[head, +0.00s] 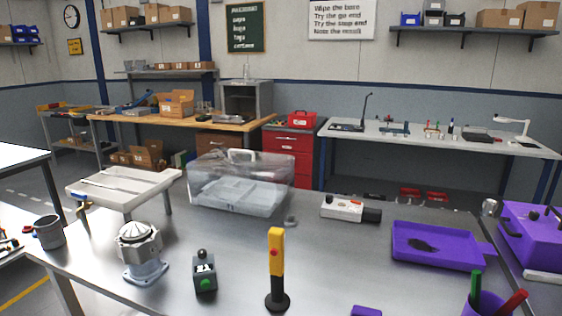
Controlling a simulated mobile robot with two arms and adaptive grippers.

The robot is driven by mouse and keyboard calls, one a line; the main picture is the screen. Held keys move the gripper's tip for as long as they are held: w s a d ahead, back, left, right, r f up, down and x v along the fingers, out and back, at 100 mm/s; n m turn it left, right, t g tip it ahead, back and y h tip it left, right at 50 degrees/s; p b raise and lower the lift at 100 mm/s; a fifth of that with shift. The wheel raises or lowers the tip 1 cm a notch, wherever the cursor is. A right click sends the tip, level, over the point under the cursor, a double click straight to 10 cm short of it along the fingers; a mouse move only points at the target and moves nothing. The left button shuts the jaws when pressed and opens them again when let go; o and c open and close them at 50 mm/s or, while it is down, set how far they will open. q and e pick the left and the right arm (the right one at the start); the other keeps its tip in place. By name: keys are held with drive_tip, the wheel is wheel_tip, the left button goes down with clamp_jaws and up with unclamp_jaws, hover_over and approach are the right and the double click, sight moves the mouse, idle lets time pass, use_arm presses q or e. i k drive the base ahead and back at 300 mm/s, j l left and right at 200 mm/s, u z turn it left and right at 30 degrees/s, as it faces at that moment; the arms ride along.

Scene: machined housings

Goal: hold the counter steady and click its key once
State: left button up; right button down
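The thing that looks like the counter is a small dark grey box (205,279) standing upright on the steel table (240,296), left of the middle near the front. It has a small white display window (204,268) whose digits are too small to read surely. A round black knob sits on its top, and a green button (206,284) is low on its front. I cannot tell which of these is its key. Neither of my grippers is in view, and nothing touches the box.
A yellow post with a red button (277,253) stands to its right, and a grey machined housing (141,252) to its left. Behind are a clear lidded case (241,182) and a white tray stand (124,186). A purple tray (437,260) lies right. The table between is clear.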

sight(205, 283)
drive_tip(key=i+j+z, duration=0.2)
drive_tip(key=j, duration=0.45)
drive_tip(key=i+j+z, duration=0.1)
drive_tip(key=j+z, duration=0.15)
drive_tip(key=j, duration=0.4)
drive_tip(key=j+z, duration=0.2)
drive_tip(key=j, duration=0.45)
drive_tip(key=l, duration=0.35)
